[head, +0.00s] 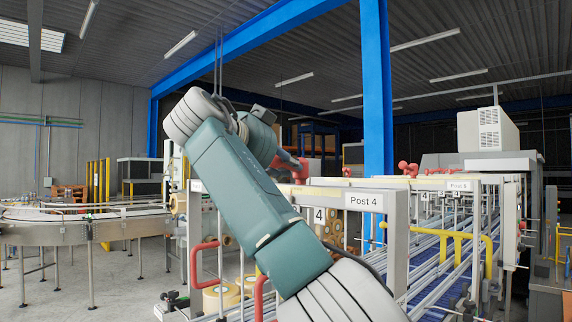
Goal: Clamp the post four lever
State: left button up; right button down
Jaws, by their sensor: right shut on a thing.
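The "Post 4" label (363,201) is on the near frame, beside a smaller "4" plate (319,215). A red lever (301,174) stands on top of this frame. My right arm crosses the view from the lower right and bends over at the upper left. My right gripper (294,163) is at the red lever, shut on it. The fingers are small and dark here, and the exact grip is partly hidden. My left gripper is not in view.
More red levers (408,169) stand on the rail farther right, near the "Post 5" label (458,186). Red handles (204,250) and a yellow handle (456,237) stick out from the frames. A curved conveyor (80,228) is at left. A blue column (376,90) rises behind.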

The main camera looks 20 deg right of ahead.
jog(key=shift+f, duration=0.1)
dwell(0.3)
jog(key=c, duration=1.7)
grip_release()
jog(key=shift+w+d, duration=0.1)
jog(key=v, duration=1.2)
jog(key=shift+f, duration=0.1)
